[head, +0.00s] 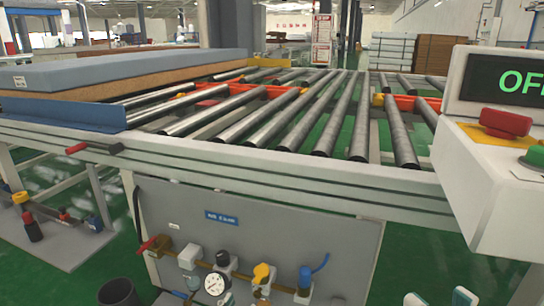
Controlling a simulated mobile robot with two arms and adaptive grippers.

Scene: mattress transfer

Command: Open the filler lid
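A grey panel (275,225) under the conveyor's front rail carries a row of air-line fittings. From left to right they include a red lever (147,244), a white block (189,256), a black-topped unit (222,260) with a round pressure gauge (216,284), a yellow-capped unit (262,274) and a blue-topped unit (305,278). I cannot tell which cap is the filler lid. No cap is visibly raised, and the lower parts are cut off by the picture's bottom edge.
The roller conveyor (290,125) runs above, with a blue mattress (130,70) at left. A control box (505,150) with a red button (504,124) juts in at right. A black bin (118,292) stands lower left.

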